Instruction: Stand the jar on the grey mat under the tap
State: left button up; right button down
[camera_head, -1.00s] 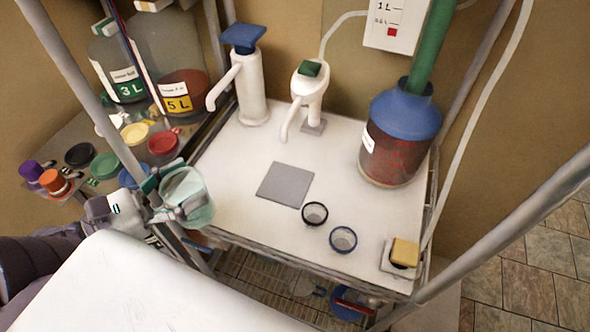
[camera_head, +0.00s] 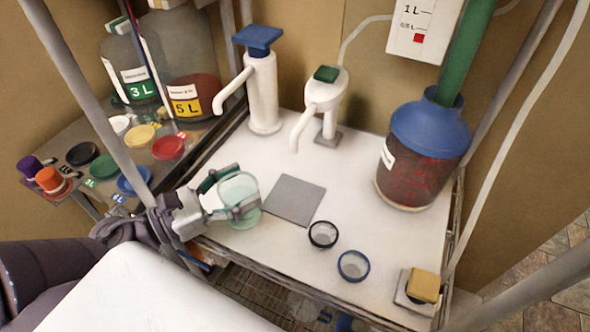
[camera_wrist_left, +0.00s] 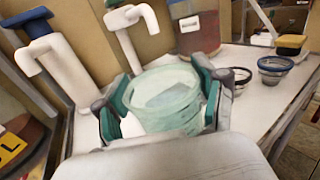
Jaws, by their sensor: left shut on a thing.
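The clear greenish jar (camera_head: 240,195) is between the fingers of my left gripper (camera_head: 232,198), which is shut on it. It is over the white table at its left front, just left of the grey mat (camera_head: 295,200). The jar (camera_wrist_left: 165,98) also shows in the left wrist view, with the green-padded fingers of the gripper (camera_wrist_left: 163,105) on both sides. The mat lies flat and bare. The white tap with a green top (camera_head: 324,100) stands behind the mat, its spout pointing forward. I cannot tell whether the jar touches the table. My right gripper is not in view.
A white pump with a blue top (camera_head: 262,85) stands at the back left. A blue-topped jug of red stuff (camera_head: 420,150) stands at the right. Two small cups, black-rimmed (camera_head: 323,235) and blue-rimmed (camera_head: 353,266), are right of the mat. A yellow sponge (camera_head: 424,286) lies at the front right.

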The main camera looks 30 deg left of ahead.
pick_arm(q)
jog(key=shift+w+d+f+p, duration=0.65)
jog(key=shift+w+d, duration=0.25)
jog(key=shift+w, duration=0.8)
jog(key=shift+w+d+f+p, duration=0.5)
jog(key=shift+w+d+p, duration=0.35)
jog(key=shift+w, duration=0.9)
jog(key=shift+w+d+f+p, duration=0.55)
jog(key=shift+w+d, duration=0.45)
jog(key=shift+w, duration=0.7)
jog(key=shift+f, duration=0.15)
jog(key=o, duration=1.4)
jog(key=shift+o, duration=0.2)
